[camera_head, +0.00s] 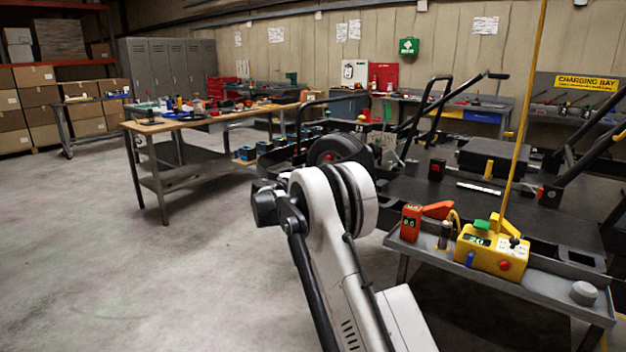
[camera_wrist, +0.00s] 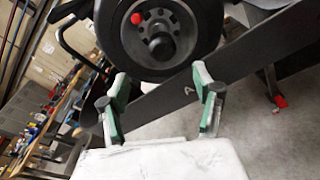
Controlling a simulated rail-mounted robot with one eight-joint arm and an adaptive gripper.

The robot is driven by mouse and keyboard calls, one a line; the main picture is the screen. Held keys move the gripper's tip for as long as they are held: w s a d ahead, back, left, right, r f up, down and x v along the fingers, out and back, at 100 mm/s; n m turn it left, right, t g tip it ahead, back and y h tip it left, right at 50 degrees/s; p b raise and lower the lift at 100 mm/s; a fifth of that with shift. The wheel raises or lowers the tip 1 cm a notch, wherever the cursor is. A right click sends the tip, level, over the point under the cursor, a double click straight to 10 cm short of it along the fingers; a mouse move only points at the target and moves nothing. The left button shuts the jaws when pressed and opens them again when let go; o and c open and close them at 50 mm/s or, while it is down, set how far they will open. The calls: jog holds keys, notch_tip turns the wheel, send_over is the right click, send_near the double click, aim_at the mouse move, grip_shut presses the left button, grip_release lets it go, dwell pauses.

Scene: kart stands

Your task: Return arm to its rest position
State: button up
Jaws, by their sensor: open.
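My arm rises from the bottom middle of the head view, with a white link and a rounded white and black joint; my gripper cannot be made out there. In the wrist view my gripper (camera_wrist: 161,76) has its two green-padded fingers apart, with nothing held between them. A black wheel (camera_wrist: 158,62) with a grey hub and a red nut (camera_wrist: 137,18) is beyond the fingertips. A dark flat bar (camera_wrist: 248,65) runs slantwise behind the fingers. I cannot tell the gap between fingertips and wheel.
In the head view a black kart wheel (camera_head: 325,151) is just behind my arm. A grey tray (camera_head: 545,291) at right holds a yellow control box (camera_head: 486,256) and an orange device (camera_head: 410,223). A wooden-topped workbench (camera_head: 155,127) stands at left. The floor at left is clear.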

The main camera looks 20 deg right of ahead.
jog(key=shift+s+a, duration=0.1)
jog(key=shift+a, duration=0.05)
dwell(0.4)
jog(key=s+a+r+m+y+p, duration=0.1)
jog(key=s+a+r+m+y, duration=0.3)
jog(key=s, duration=0.6)
jog(key=s+a+r+m+g+y+p, duration=0.1)
jog(key=s+a+r+m, duration=0.1)
jog(key=s+r, duration=0.55)
jog(key=s+a+r+m+y+p, duration=0.1)
jog(key=s+a+r+m+y, duration=0.15)
jog(key=s, duration=0.95)
jog(key=s+a+f+m+y+p, duration=0.1)
jog(key=s+a+f+m+y, duration=0.1)
jog(key=s, duration=0.9)
jog(key=s+a+f+m+y+p, duration=0.1)
jog(key=s+a+f+m+y, duration=0.1)
jog(key=s+a, duration=0.5)
jog(key=s+a+f+m+y+p, duration=0.1)
jog(key=s+a+f+m, duration=0.3)
jog(key=s, duration=1)
jog(key=shift+s+a+f+m+g+y, duration=0.3)
jog(key=shift+a+m+y, duration=0.45)
jog(key=shift+m, duration=0.2)
